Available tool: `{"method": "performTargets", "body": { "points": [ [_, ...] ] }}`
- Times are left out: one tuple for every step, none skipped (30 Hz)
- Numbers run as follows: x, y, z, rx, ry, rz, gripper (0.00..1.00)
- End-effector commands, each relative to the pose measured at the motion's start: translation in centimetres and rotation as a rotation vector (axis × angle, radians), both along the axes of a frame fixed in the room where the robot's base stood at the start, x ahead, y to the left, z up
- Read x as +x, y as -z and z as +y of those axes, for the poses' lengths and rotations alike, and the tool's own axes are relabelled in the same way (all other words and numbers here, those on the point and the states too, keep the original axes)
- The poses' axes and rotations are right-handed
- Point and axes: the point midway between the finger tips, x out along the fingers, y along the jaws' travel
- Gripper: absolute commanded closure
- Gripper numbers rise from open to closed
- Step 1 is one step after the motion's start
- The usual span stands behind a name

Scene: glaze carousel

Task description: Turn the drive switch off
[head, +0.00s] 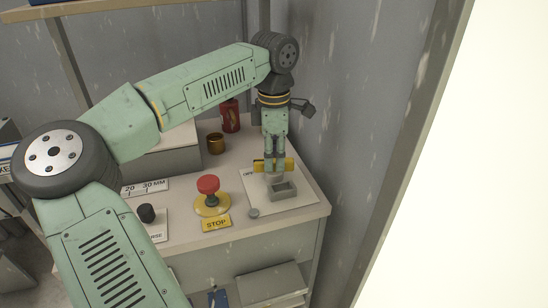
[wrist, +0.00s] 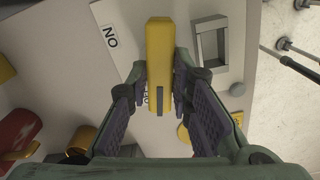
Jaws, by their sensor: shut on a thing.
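A yellow bar-shaped handle (head: 288,165) stands over a pale plate (head: 300,204) at the right end of the cabinet top; I take it for the drive switch. In the wrist view the yellow handle (wrist: 160,45) runs up the picture, with a dark mark near its lower end. My gripper (head: 274,163) points down from above and is shut on the handle, one finger on each side. The wrist view shows my gripper's fingers (wrist: 163,95) at the handle's lower half. A label (wrist: 110,37) lies left of the handle; a second label is mostly hidden by a finger.
A grey open box (head: 284,190) sits close in front of the handle. A red stop button (head: 208,184) on a yellow base and a black knob (head: 147,213) stand to the left. A brass cup (head: 216,143) and red can (head: 231,116) are behind. A wall rises close right.

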Motion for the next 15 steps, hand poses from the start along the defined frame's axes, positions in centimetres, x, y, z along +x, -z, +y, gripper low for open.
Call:
{"method": "performTargets", "body": {
  "points": [
    [0.05, 0.00, 0.02, 0.000, -0.037, -0.002, 1.00],
    [0.05, -0.01, 0.02, 0.000, -0.058, -0.002, 1.00],
    [0.05, -0.02, 0.03, 0.000, -0.084, -0.002, 1.00],
    [0.05, -0.03, 0.03, 0.000, -0.104, -0.002, 1.00],
    [0.05, -0.03, 0.03, 0.001, -0.122, -0.003, 1.00],
    [0.05, -0.04, 0.04, 0.001, -0.144, -0.003, 1.00],
    [0.05, -0.04, 0.04, 0.001, -0.160, -0.003, 1.00],
    [0.06, -0.05, 0.04, 0.001, -0.173, -0.003, 1.00],
    [0.06, -0.05, 0.05, 0.001, -0.192, -0.003, 1.00],
    [0.06, -0.05, 0.05, 0.001, -0.203, -0.003, 1.00],
    [0.06, -0.05, 0.05, 0.001, -0.214, -0.003, 1.00],
    [0.06, -0.06, 0.05, 0.001, -0.226, -0.003, 1.00],
    [0.05, -0.06, 0.05, 0.001, -0.234, -0.003, 1.00],
    [0.05, -0.06, 0.05, 0.001, -0.241, -0.003, 1.00],
    [0.05, -0.06, 0.05, 0.001, -0.250, -0.003, 1.00]
  ]
}}
